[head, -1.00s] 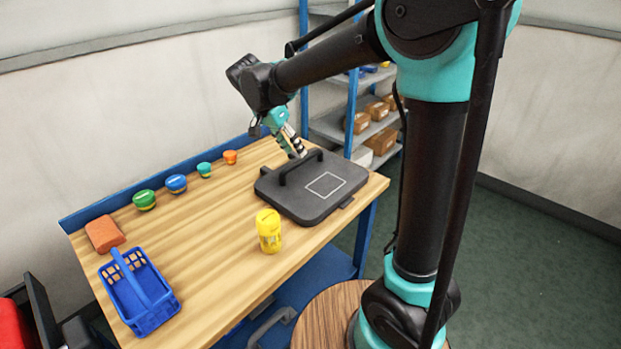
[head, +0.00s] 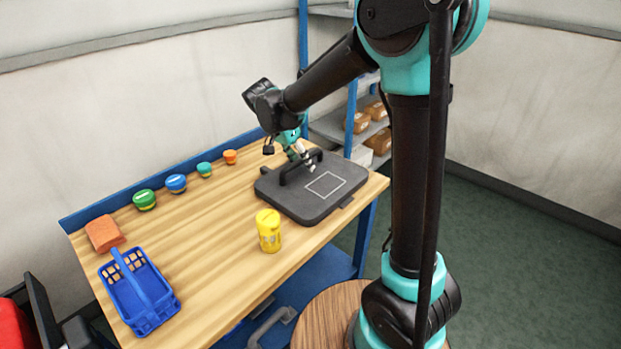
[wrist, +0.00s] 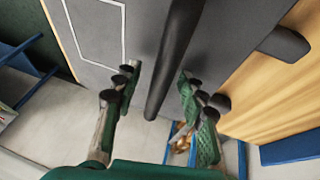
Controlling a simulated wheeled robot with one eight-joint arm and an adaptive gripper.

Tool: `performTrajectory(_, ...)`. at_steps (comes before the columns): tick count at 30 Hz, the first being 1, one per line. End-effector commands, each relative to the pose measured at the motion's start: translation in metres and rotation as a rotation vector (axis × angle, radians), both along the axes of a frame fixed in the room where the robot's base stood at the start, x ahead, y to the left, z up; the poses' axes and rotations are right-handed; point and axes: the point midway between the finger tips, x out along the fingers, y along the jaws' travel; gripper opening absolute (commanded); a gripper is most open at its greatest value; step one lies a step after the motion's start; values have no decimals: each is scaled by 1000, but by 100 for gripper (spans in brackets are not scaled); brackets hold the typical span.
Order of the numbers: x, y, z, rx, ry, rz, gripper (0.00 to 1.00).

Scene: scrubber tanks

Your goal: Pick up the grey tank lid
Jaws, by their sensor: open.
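The grey tank lid (head: 315,205) lies flat on the wooden table near its right end. It has a raised black bar handle (head: 300,166) and a pale rectangle outline on top. My gripper (head: 306,160) is at the handle, reaching down from above. In the wrist view my gripper (wrist: 158,95) is open, with one finger on each side of the lid's handle (wrist: 172,60) and gaps between fingers and bar. The grey lid surface (wrist: 145,25) lies beyond the fingers. Whether the fingertips touch the lid is unclear.
A yellow container (head: 268,231) stands in front of the lid. A blue basket (head: 143,296), an orange-brown block (head: 104,233) and several small coloured jars (head: 176,184) stand farther left. The table (head: 215,235) is clear mid-left. A blue shelf rack stands behind.

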Motion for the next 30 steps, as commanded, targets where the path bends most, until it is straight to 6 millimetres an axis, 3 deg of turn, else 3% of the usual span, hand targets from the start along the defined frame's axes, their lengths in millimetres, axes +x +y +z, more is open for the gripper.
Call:
performTrajectory(9, 0, 0, -3, 0, 0, 0, 41)
performTrajectory(19, 0, 0, -2, 0, 0, 0, 0)
performTrajectory(30, 0, 0, -2, 0, 0, 0, 0)
